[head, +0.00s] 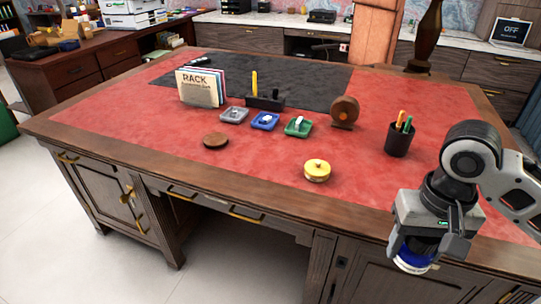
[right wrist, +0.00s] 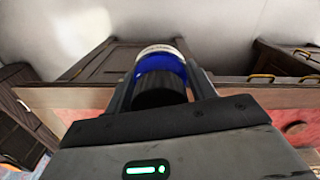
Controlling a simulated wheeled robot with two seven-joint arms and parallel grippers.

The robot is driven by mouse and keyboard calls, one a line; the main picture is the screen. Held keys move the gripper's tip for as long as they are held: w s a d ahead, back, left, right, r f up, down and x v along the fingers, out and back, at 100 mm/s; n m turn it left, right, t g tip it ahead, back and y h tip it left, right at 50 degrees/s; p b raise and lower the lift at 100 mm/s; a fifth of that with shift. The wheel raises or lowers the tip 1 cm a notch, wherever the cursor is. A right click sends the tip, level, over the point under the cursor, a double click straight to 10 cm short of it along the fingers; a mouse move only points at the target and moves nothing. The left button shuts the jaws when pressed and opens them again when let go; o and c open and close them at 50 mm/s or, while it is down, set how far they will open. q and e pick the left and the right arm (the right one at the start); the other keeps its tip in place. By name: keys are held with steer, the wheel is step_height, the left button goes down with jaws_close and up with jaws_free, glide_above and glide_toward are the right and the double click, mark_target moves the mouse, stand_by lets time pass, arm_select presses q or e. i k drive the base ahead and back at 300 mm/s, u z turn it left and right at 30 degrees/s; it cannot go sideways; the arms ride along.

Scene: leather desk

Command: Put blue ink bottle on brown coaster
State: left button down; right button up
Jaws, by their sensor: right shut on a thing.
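The blue ink bottle (head: 413,260) is held between the fingers of my right gripper (head: 428,245), at the desk's front right edge in the head view. In the right wrist view the bottle (right wrist: 162,66) shows a black cap, a blue body and a white band, with the gripper (right wrist: 160,85) fingers on both sides. The brown coaster (head: 215,140) is a round flat disc lying bare on the red desk top, left of centre. The gripper is well to the right of the coaster and apart from it. My left gripper is not in view.
A gold round tin (head: 317,170) sits on the desk between the gripper and the coaster. A black pen cup (head: 399,140), a brown round tape-like object (head: 345,111), small grey, blue and green trays (head: 298,127) and a rack of folders (head: 200,90) stand farther back. The front left desk top is clear.

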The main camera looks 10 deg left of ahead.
mark_target(215, 138)
steer(key=z, duration=0.2)
steer(key=k, duration=0.4)
steer(key=u, duration=1.7)
steer(key=i, duration=2.05)
steer(key=z, duration=0.9)
